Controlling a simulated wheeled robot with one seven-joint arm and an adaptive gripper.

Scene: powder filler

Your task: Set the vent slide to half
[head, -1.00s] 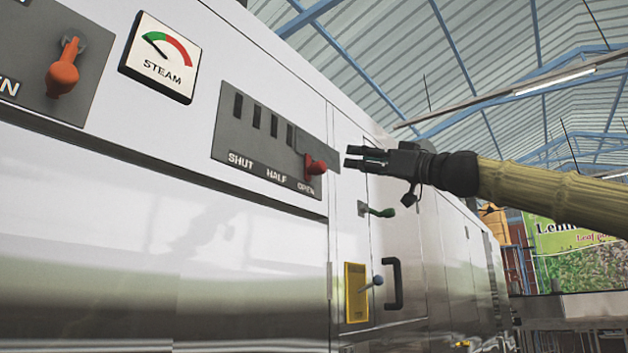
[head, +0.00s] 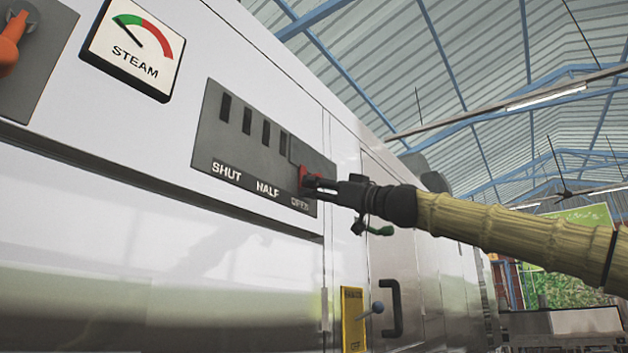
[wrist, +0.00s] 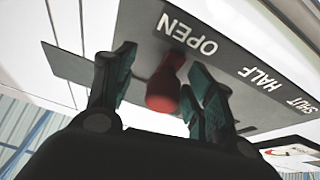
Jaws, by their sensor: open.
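The vent slide is a red knob (head: 305,176) on a dark grey panel (head: 240,150) marked SHUT, HALF and OPEN. The knob stands at the OPEN end, at the right of the panel in the head view. My gripper (head: 312,184) is at the knob, reaching in from the right. In the wrist view the red knob (wrist: 165,85) lies between the two open fingers of my gripper (wrist: 160,88). The right finger looks close to the knob, and a gap shows on the left. Whether either finger touches it I cannot tell.
A STEAM gauge (head: 133,45) is left of the panel, and an orange handle (head: 12,42) is at the far left. A yellow plate (head: 353,318) and a black door handle (head: 390,308) are lower down.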

